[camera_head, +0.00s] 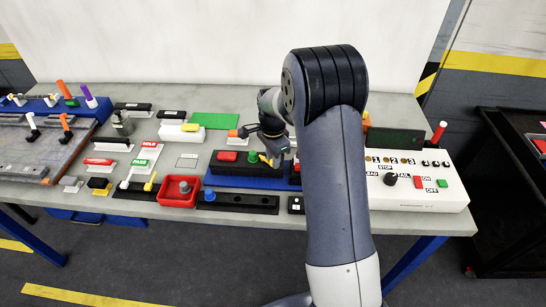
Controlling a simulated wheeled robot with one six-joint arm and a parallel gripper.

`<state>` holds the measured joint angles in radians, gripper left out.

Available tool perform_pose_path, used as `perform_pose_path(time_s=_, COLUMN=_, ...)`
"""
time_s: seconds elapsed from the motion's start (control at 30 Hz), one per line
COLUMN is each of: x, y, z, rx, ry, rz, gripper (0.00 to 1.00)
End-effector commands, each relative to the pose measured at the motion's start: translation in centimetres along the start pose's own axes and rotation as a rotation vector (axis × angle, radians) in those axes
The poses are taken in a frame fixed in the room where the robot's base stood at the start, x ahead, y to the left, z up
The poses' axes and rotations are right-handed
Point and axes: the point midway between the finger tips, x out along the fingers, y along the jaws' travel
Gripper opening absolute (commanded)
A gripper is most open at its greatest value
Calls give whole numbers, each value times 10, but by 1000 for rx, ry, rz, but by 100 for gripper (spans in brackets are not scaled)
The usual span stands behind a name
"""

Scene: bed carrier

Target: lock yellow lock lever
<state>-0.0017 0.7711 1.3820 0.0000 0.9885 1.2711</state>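My gripper (254,146) is dark and hangs in the middle of the table, over the blue-based panel (228,170). Its two fingers look spread apart, with nothing visible between them. An orange tip shows at the left finger, and a small yellow piece (264,158) shows by the lower finger. I cannot tell whether that piece is a lever or touches the gripper. Other small yellow parts are a yellow piece on a white block (190,127), a yellow piece beside the white lever (149,186) and a yellow-and-black block (102,191). Which one is the lock lever is not clear.
The grey table (182,146) is crowded with switches and blocks. A red tray (179,191) and a black bar (237,202) lie at the front. A white control box (415,187) stands right of my arm. My arm hides part of the table. A dark cart (515,190) stands far right.

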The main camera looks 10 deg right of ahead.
Motion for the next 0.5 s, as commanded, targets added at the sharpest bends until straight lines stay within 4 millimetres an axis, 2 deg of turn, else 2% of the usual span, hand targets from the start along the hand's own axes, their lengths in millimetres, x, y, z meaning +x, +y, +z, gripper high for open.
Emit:
perform_pose_path(time_s=0.03, x=0, y=0, z=0, rx=0, ry=0, rz=0, gripper=18)
perform_pose_path(time_s=0.27, x=0, y=0, z=0, rx=0, ry=0, rz=0, gripper=0)
perform_pose_path(time_s=0.5, x=0, y=0, z=-1, rx=-14, ry=0, rz=-1, gripper=0)
